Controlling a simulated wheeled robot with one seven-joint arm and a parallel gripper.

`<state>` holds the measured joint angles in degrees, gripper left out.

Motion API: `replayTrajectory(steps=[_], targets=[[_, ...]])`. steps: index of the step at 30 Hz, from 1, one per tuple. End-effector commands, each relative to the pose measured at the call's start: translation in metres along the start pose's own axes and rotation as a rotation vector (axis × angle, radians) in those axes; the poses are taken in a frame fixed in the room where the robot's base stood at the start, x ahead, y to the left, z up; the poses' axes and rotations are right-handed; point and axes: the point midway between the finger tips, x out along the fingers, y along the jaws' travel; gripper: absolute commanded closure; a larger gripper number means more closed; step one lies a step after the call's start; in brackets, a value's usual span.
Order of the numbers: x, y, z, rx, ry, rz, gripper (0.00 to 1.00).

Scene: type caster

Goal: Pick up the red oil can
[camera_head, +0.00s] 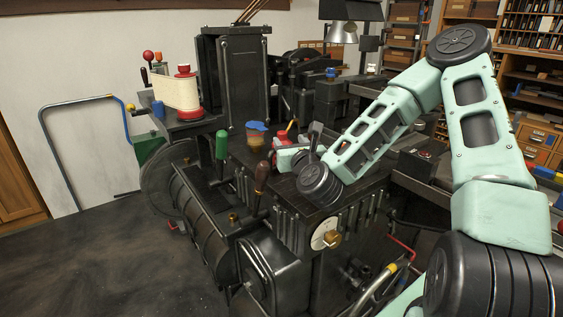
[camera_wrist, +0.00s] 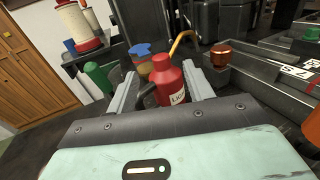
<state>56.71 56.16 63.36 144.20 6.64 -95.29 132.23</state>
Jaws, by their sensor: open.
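The red oil can (camera_wrist: 172,82) has a rounded shoulder, a white label with dark letters and a curved orange-yellow spout. In the wrist view it stands between the two grey fingers of my gripper (camera_wrist: 162,70), which are open on either side of it. I cannot tell whether either finger touches it. The lower part of the can is hidden by the gripper body. In the head view only a small red part of the can (camera_head: 283,135) shows, just beyond my gripper (camera_head: 287,150), on top of the dark machine.
A blue-topped amber jar (camera_head: 257,134) stands close behind the can. A green handle (camera_head: 221,146) and a brown handle (camera_head: 261,178) rise to the left. A red-capped cream spool (camera_head: 178,92) stands farther left. An amber-brown pot (camera_wrist: 220,54) is right of the can.

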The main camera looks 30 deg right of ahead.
Motion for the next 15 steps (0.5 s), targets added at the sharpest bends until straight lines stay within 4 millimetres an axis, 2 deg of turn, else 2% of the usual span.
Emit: replayTrajectory(steps=[8, 15], targets=[[0.022, 0.000, 0.002, 0.000, -0.001, 0.000, 0.48], [0.056, 0.000, -0.001, 0.001, -0.001, 0.000, 0.48]])
